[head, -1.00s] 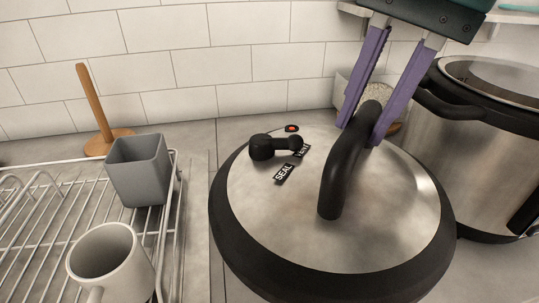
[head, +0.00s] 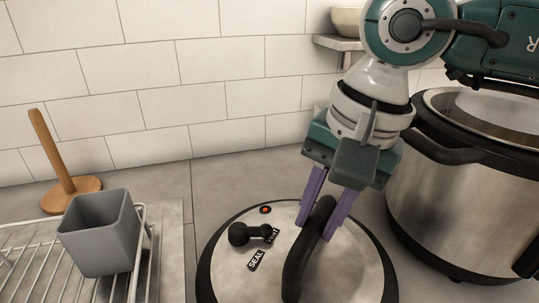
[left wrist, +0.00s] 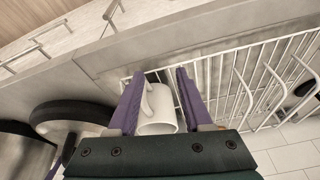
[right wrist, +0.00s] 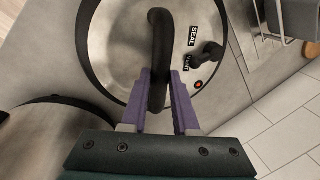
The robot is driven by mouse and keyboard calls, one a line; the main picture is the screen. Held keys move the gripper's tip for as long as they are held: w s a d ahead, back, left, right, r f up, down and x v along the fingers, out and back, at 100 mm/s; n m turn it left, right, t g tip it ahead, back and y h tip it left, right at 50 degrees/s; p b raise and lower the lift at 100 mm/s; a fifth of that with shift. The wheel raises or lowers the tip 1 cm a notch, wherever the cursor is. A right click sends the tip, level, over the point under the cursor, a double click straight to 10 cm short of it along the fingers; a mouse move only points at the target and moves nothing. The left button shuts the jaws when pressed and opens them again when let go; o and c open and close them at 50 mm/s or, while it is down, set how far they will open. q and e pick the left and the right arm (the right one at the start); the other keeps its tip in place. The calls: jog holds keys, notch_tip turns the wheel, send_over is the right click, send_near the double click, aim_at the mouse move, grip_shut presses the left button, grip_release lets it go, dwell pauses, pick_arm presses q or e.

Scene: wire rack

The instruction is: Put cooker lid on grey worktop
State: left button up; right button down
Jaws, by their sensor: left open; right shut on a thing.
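The cooker lid (head: 345,265) is a steel disc with a black rim, a black curved handle and a black valve marked SEAL. It lies roughly level over the grey worktop (head: 165,166); I cannot tell whether it touches. My right gripper (head: 324,220) is shut on the lid's handle, which also shows between its fingers in the right wrist view (right wrist: 159,76). The lid's near edge is cut off in the head view. My left gripper (left wrist: 154,82) is open, with a white mug (left wrist: 156,110) beyond or between its fingers; it is outside the head view.
The large steel cooker pot (head: 455,200) stands open to the right of the lid. A wire rack (head: 60,265) with a grey square cup (head: 100,240) is at the left, near a wooden holder (head: 70,190). The tiled wall (head: 200,70) bounds the back.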

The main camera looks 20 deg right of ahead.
jog(key=shift+x, duration=0.75)
jog(key=c, duration=0.7)
grip_release()
jog(key=shift+d, duration=0.1)
